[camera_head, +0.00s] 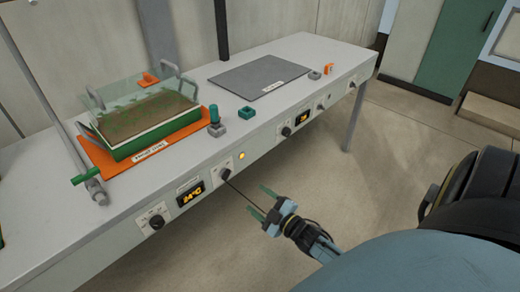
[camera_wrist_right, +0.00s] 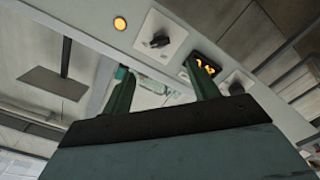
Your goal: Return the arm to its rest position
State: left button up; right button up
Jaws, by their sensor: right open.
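My right gripper (camera_head: 262,201) is in front of the bench, below its front edge, with its two green fingers apart and nothing between them. Its fingers also show in the right wrist view (camera_wrist_right: 160,82), pointing toward the control panel. A black knob (camera_head: 225,174) on the front panel lies up and left of the gripper, and the fingers look apart from it. A thin dark line runs between knob and gripper; I cannot tell what it is. My left gripper is not in view.
The grey bench (camera_head: 290,60) carries a green tray (camera_head: 150,140) with a clear cover on an orange mat (camera_head: 95,152), a dark plate (camera_head: 258,76) and small green fittings (camera_head: 246,112). A lit yellow lamp (camera_head: 242,156) and a display (camera_head: 190,195) are on its front. Floor (camera_head: 400,140) to the right is clear.

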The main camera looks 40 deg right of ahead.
dwell(0.4)
jog(key=s+a+f+m+g+h+p, duration=0.1)
jog(key=s+a+f+m+g+p, duration=0.1)
jog(key=s+f+g+p, duration=0.3)
jog(key=s+a+f+m+g+p, duration=0.35)
jog(key=s+f, duration=0.25)
jog(key=s, duration=0.2)
pick_arm(q)
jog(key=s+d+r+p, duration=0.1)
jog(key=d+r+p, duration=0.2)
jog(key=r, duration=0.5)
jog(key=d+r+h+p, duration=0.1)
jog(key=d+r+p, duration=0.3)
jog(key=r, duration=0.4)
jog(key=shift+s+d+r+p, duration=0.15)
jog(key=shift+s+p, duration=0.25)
jog(key=shift+p, duration=0.4)
pick_arm(e)
jog(key=s+a+f+g, duration=0.1)
jog(key=s+g, duration=0.1)
jog(key=s, duration=0.6)
jog(key=s+a+f+m+g, duration=0.1)
jog(key=s+a+f+g, duration=0.1)
jog(key=s, duration=0.7)
jog(key=s+a+f+m+g, duration=0.1)
jog(key=s+g, duration=0.3)
jog(key=s, duration=0.5)
jog(key=shift+a+f, duration=0.15)
jog(key=shift+a, duration=0.5)
